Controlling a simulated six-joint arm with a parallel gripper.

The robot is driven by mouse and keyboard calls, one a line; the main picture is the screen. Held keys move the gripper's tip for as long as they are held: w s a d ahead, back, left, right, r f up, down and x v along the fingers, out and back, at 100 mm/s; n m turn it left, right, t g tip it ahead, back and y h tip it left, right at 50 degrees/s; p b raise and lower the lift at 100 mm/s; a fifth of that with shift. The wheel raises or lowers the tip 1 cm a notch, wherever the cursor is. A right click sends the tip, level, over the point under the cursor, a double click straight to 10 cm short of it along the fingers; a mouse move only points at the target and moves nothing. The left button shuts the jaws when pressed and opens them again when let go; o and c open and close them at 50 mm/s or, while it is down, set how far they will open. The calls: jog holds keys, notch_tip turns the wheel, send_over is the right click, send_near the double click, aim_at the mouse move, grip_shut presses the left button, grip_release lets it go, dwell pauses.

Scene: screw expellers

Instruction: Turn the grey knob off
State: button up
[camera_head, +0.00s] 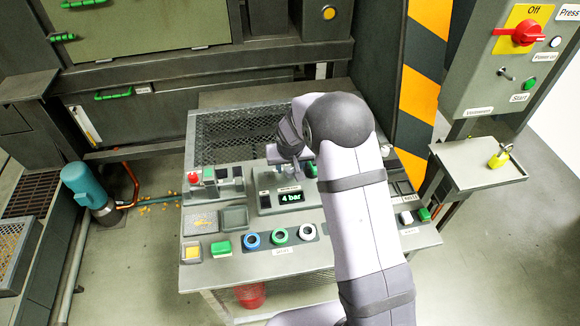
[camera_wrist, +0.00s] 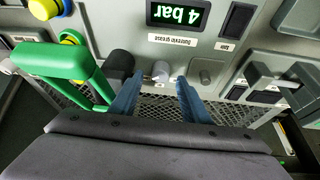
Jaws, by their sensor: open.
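In the wrist view a small light grey knob (camera_wrist: 161,70) stands on a panel below the "4 bar" display (camera_wrist: 178,15). My gripper (camera_wrist: 158,79) is open, with its two blue fingers pointing at this knob. The knob shows in the gap just beyond the fingertips, and I cannot tell whether either finger touches it. In the head view my gripper (camera_head: 285,157) is over the console behind the display (camera_head: 290,197). The arm and gripper hide the knob there.
Wire mesh (camera_wrist: 170,104) lies below.

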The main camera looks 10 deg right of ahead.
jog(key=shift+x, duration=1.05)
jog(key=c, duration=1)
jog(key=shift+r+p, duration=0.1)
jog(key=shift+p, duration=0.4)
